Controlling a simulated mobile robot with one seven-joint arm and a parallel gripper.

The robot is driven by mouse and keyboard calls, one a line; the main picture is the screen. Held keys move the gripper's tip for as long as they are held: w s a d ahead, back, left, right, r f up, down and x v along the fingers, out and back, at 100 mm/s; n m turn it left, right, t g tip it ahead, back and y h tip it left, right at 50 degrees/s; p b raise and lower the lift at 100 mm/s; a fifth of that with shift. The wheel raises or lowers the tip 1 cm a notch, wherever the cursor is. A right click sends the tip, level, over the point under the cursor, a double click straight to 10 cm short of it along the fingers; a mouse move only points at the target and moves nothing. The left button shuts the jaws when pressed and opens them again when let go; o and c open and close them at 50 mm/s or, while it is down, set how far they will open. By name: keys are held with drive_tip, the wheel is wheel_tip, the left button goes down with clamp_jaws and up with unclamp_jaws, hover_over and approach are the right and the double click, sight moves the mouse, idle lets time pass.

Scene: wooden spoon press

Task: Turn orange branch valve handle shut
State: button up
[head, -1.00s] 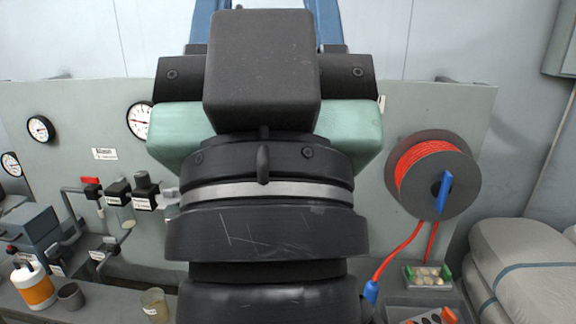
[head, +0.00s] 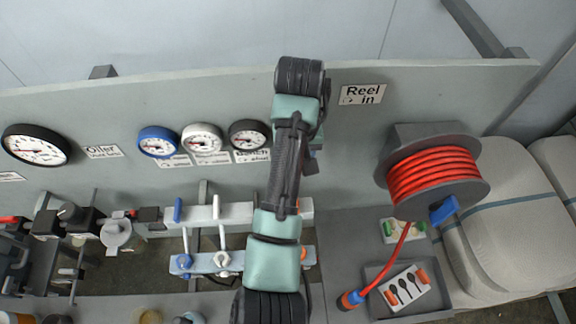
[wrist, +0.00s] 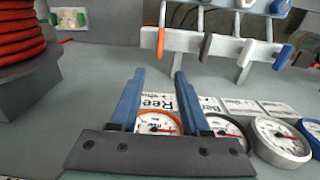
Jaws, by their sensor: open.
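The orange branch valve handle (wrist: 160,42) shows in the wrist view, hanging across the pale manifold bar (wrist: 185,45), beyond my open fingers. My gripper (wrist: 158,74) has two blue fingers spread apart, with nothing between them. The fingers are apart from the handle and pass in front of a gauge with an orange rim (wrist: 157,121). A dark handle (wrist: 206,45) is beside the orange one. In the head view my arm covers part of the manifold; only a bit of orange (head: 303,205) shows at its right edge. My fingers are not clear there.
A blue handle (head: 178,209) and a white handle (head: 215,207) stand on the manifold left of my arm in the head view. A red hose reel (head: 433,176) is to the right, above a grey tray (head: 377,275). Several gauges (head: 203,141) line the wall panel.

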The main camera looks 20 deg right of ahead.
drive_tip(key=f+b, duration=0.1)
drive_tip(key=f, duration=0.2)
drive_tip(key=s+f+b, duration=0.1)
drive_tip(key=f, duration=0.3)
drive_tip(key=f+b, duration=0.2)
drive_tip(key=f, duration=0.2)
drive_tip(key=shift+s+a+f, duration=0.1)
drive_tip(key=shift+s+f, duration=0.05)
drive_tip(key=shift+f, duration=0.7)
clamp_jaws()
